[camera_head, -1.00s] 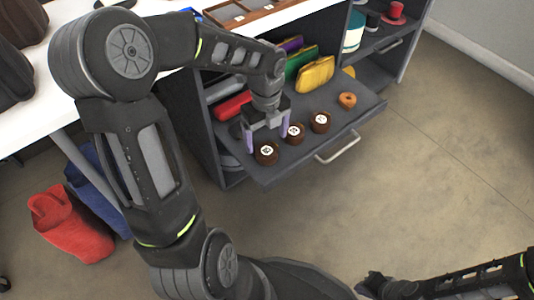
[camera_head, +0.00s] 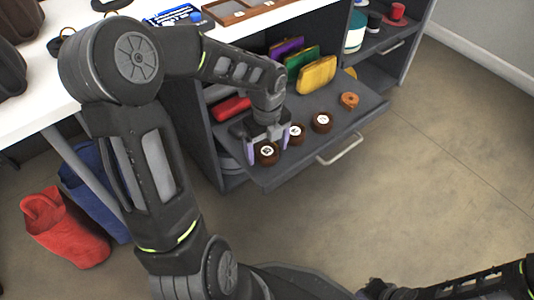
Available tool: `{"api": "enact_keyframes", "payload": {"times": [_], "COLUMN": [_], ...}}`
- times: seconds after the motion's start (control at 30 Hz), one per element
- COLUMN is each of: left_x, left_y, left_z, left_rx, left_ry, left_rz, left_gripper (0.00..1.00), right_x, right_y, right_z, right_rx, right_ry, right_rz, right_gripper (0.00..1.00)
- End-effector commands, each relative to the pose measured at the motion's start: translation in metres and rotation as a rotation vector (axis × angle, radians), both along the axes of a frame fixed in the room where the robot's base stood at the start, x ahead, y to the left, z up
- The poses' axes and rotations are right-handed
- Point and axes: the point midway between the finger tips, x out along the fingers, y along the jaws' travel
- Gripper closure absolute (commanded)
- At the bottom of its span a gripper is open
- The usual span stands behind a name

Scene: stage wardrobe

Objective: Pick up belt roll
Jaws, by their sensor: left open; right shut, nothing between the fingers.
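Several dark brown rolls with white round labels stand on the pulled-out grey shelf (camera_head: 330,137): the leftmost belt roll (camera_head: 267,155), a middle one (camera_head: 296,136) partly behind a finger, and a right one (camera_head: 321,122). My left gripper (camera_head: 268,147) points down and is open, its two fingers either side of the leftmost roll in the picture. I cannot tell whether they touch it. My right gripper (camera_head: 378,288) is shut and empty at the bottom edge, low over the floor.
An orange-brown ring-shaped roll (camera_head: 349,100) sits further right on the shelf. Yellow (camera_head: 316,77), green and purple pouches stand behind. A red rolled item (camera_head: 231,108) lies left of my gripper. The shelf's handle (camera_head: 341,150) sticks out in front. The floor at right is clear.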

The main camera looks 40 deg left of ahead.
Motion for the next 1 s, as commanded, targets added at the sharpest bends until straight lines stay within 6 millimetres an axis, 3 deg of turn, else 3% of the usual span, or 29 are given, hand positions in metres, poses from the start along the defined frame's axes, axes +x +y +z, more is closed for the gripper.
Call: {"api": "enact_keyframes", "payload": {"times": [0.2,1.0], "left_x": [0.0,0.0], "left_y": [0.0,0.0], "left_z": [0.0001,0.0], "left_rx": [0.0,0.0], "left_ry": [0.0,0.0], "left_rz": [0.0,0.0], "left_gripper": [0.19,0.85], "right_x": [0.0001,0.0], "right_y": [-0.0001,-0.0001], "right_z": [0.0001,0.0], "right_rx": [0.0,0.0], "right_ry": [0.0,0.0], "right_rz": [0.0,0.0], "right_gripper": [1.0,1.0]}}
